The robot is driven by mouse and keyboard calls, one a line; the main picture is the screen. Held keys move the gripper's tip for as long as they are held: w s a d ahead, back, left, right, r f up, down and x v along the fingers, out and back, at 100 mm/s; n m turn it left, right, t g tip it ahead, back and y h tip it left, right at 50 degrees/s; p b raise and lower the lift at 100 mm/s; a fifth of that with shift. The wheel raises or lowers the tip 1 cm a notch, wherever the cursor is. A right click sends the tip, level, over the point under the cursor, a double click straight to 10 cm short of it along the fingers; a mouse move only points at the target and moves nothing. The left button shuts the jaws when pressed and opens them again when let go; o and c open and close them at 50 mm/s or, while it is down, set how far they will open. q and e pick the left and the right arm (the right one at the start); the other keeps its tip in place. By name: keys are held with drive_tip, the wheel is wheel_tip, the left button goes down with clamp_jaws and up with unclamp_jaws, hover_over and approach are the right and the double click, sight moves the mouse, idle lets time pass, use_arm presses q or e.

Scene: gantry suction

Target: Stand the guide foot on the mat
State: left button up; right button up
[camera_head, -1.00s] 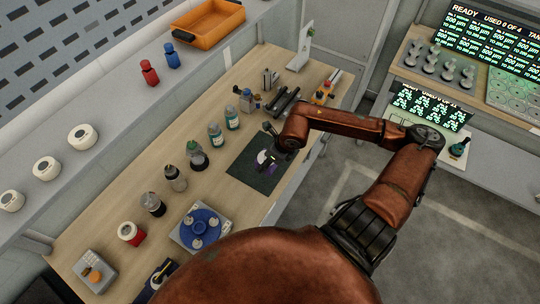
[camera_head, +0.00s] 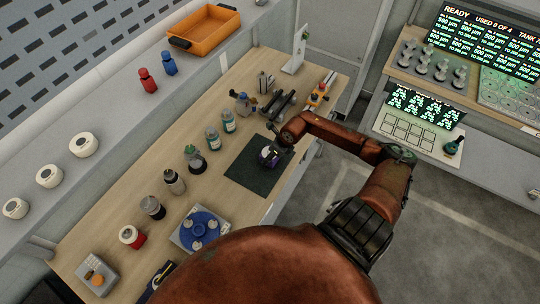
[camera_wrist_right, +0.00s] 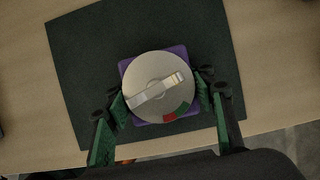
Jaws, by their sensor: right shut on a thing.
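The guide foot shows in the right wrist view as a round silver disc (camera_wrist_right: 158,87) with a pale bar across it and a small red and green mark, over a purple square base (camera_wrist_right: 180,56). My right gripper (camera_wrist_right: 160,98) is shut on it, with a green-padded finger at each side. In the head view the foot (camera_head: 268,156) is small and partly hidden by my right gripper (camera_head: 276,149). It is over the dark mat (camera_head: 258,180), disc facing up. I cannot tell whether its base touches the mat. My left gripper is not in view.
Several bottles (camera_head: 194,160) stand in a row left of the mat. A blue round fixture (camera_head: 200,230) sits nearer. Black rails (camera_head: 277,105) and a small orange-yellow device (camera_head: 318,94) lie beyond the mat. The mat's near part is bare.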

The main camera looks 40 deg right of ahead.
drive_tip(key=shift+w+f, duration=0.1)
drive_tip(key=shift+f, duration=0.2)
drive_tip(key=shift+f, duration=0.2)
drive_tip(key=o, duration=1.7)
drive_tip(key=shift+r, duration=0.1)
drive_tip(key=shift+d+r, duration=0.1)
drive_tip(key=shift+r, duration=0.15)
drive_tip(key=v, duration=0.5)
drive_tip(key=b+v, duration=0.1)
drive_tip(key=v, duration=0.5)
drive_tip(key=shift+s+r, duration=0.2)
drive_tip(key=shift+s, duration=0.15)
